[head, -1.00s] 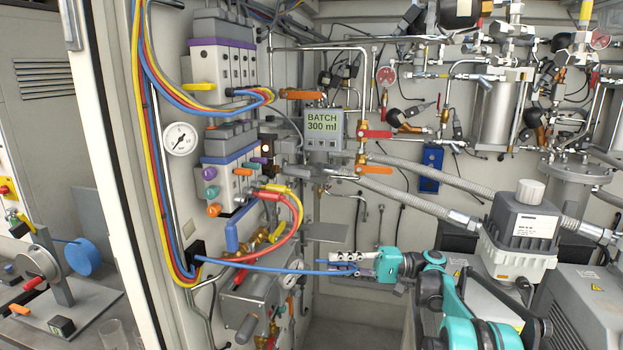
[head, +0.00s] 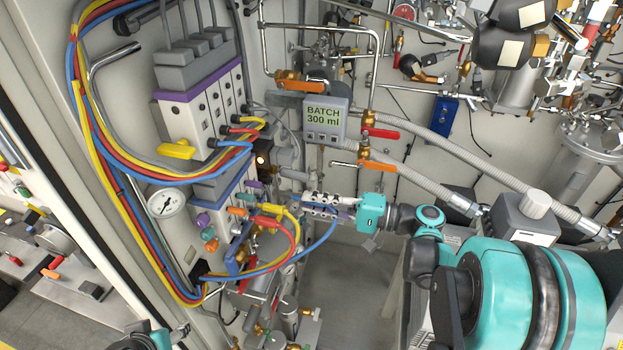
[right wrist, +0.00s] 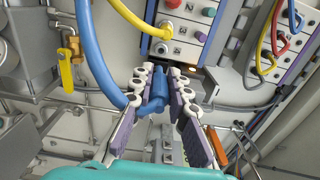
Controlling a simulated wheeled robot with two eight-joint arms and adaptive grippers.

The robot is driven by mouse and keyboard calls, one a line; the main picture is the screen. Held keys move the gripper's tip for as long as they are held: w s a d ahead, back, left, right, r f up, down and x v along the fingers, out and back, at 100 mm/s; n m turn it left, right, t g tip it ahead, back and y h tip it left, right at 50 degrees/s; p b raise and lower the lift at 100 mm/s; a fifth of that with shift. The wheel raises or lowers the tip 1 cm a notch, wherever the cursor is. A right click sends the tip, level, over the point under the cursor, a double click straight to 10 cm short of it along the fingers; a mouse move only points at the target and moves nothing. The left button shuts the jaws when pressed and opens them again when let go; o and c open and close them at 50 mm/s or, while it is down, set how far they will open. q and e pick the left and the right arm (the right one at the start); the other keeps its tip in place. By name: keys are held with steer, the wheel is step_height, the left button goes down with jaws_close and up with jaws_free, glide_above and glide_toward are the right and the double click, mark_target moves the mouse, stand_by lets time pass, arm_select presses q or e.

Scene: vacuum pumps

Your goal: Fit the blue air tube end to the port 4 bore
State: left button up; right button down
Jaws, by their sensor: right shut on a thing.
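My right gripper (head: 322,207) reaches in from the right and is shut on the blue air tube (head: 320,243) close to its end. In the right wrist view the fingers (right wrist: 163,82) close around blue, and the tube (right wrist: 88,50) loops away to the left. The lower valve block (head: 228,205) stands just left of the gripper. In the wrist view its white face (right wrist: 200,45) is just beyond the fingertips, with a round bore (right wrist: 160,48) below a plugged-in yellow tube. I cannot read a 4 there. The tube end looks apart from the block.
Yellow and red tubes (head: 290,240) loop in front of the lower block. A pressure gauge (head: 166,203) is at its left. The batch display (head: 325,119) and red and orange valve handles (head: 380,133) are above the gripper. Open space lies below it.

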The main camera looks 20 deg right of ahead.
steer(key=shift+s+a+r, duration=0.1)
steer(key=shift+s+a, duration=0.05)
steer(key=shift+a, duration=0.05)
steer(key=b+x, duration=0.1)
steer(key=x, duration=0.3)
steer(key=shift+a, duration=0.3)
stand_by(0.3)
